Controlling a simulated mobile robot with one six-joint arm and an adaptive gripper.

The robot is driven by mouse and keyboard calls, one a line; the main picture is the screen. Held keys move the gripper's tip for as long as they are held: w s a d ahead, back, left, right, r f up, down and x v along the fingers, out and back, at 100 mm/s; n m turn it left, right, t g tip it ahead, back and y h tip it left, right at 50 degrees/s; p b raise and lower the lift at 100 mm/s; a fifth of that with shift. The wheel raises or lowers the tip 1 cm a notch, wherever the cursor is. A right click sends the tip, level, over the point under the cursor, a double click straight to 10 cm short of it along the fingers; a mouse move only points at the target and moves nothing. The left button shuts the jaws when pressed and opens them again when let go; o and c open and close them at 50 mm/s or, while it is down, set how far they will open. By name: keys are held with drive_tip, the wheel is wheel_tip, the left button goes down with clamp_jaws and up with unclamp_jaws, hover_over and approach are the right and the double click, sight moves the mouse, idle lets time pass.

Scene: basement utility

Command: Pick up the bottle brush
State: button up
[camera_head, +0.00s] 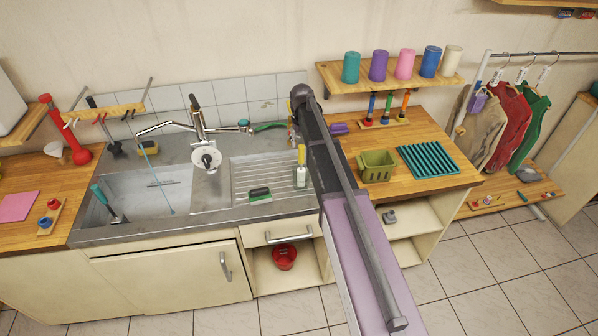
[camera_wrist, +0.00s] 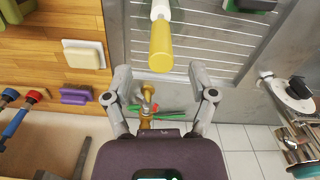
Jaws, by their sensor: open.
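A brush with a yellow handle and a white lower part, which looks like the bottle brush (camera_head: 301,157), stands about upright on the ribbed drainboard right of the sink. In the wrist view the yellow handle (camera_wrist: 160,48) points toward my gripper (camera_wrist: 160,97), just beyond the fingertips and roughly centred between them. The two fingers are spread apart with nothing held between them. In the head view my arm reaches over the counter just right of the brush, and the fingers cannot be made out clearly.
A green-and-white scrub brush (camera_head: 260,194) lies on the drainboard's front. The tap (camera_head: 198,125) stands left. An olive basket (camera_head: 377,166) and a teal rack (camera_head: 428,161) sit on the wooden counter at right. A shelf (camera_head: 330,78) with several cups hangs above.

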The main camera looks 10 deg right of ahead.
sight(302, 163)
drive_tip(key=shift+s+f+b, duration=0.15)
drive_tip(key=shift+f+b, duration=1.1)
drive_tip(key=shift+f, duration=0.05)
drive_tip(key=shift+s+f+b, duration=0.1)
drive_tip(key=shift+f+b, duration=1.15)
clamp_jaws()
